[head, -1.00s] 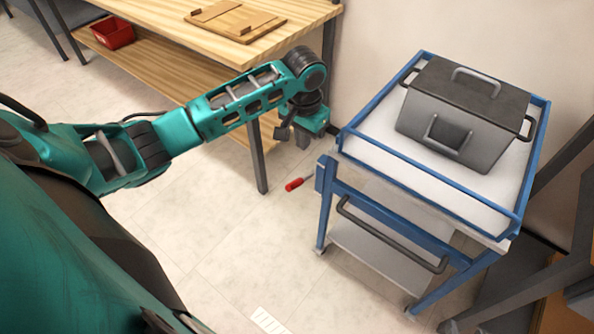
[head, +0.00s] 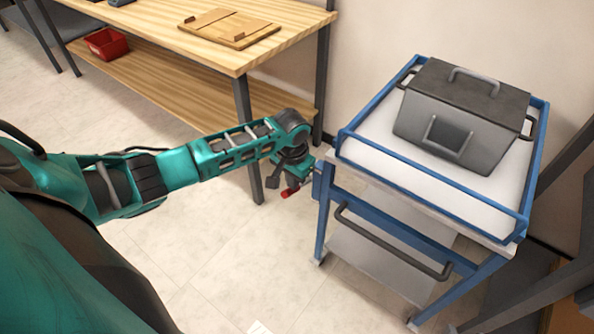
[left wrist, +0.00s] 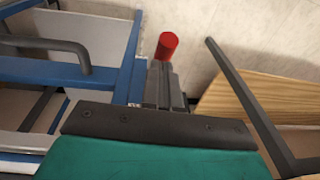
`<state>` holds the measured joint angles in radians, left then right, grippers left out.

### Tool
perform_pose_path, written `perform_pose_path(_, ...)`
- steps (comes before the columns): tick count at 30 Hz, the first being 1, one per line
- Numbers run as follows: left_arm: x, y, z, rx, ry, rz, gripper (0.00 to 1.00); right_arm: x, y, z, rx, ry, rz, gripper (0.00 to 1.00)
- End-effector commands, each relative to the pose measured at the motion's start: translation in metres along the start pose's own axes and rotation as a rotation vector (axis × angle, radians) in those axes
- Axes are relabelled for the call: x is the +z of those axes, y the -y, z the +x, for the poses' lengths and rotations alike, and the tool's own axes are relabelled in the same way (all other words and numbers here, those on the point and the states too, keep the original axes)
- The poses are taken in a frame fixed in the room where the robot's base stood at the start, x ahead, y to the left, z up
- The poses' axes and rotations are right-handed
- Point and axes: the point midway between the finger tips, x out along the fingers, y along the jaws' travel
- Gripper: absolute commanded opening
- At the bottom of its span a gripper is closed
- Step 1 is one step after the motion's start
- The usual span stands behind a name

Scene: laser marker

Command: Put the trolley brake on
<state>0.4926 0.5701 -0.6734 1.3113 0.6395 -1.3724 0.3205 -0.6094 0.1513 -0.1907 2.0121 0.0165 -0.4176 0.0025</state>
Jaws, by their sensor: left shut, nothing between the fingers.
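The blue-framed trolley (head: 430,166) stands at the right with a white top. A red grip (head: 290,193), which looks like the end of the brake lever, sits low at the trolley's left side. The lever's link to the trolley is mostly hidden. My left gripper (head: 297,184) is shut and empty, reaching down beside the trolley's left corner, close to the red grip. In the left wrist view the red grip (left wrist: 167,46) is just beyond the shut fingertips (left wrist: 162,66); I cannot tell whether they touch. My right gripper is not in view.
A lidded grey metal box (head: 463,115) stands on the trolley. A dark push handle (head: 393,242) juts from its near side. A wooden workbench (head: 215,50), with a dark leg near my arm, stands behind left.

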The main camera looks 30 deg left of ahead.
Motion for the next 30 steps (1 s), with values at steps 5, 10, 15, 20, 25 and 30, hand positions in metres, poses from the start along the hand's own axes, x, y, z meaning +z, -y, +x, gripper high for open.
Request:
perform_pose_path(5, 0.001, 0.000, 0.002, 0.000, 0.000, 0.000, 0.00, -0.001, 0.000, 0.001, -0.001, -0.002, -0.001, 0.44)
perform_pose_path(10, 0.001, 0.001, 0.002, 0.000, 0.000, 0.000, 0.00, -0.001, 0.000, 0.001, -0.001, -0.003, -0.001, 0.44)
perform_pose_path(15, 0.003, 0.001, 0.002, 0.000, -0.011, -0.001, 0.00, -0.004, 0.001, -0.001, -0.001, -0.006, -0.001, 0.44)
perform_pose_path(20, 0.009, 0.000, 0.005, 0.001, -0.056, -0.003, 0.00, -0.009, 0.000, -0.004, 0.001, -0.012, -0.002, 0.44)
perform_pose_path(25, 0.021, -0.001, 0.015, 0.001, -0.154, -0.010, 0.00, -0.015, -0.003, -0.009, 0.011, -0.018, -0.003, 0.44)
perform_pose_path(30, 0.034, -0.003, 0.033, 0.003, -0.299, -0.021, 0.00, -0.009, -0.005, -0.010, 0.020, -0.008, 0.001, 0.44)
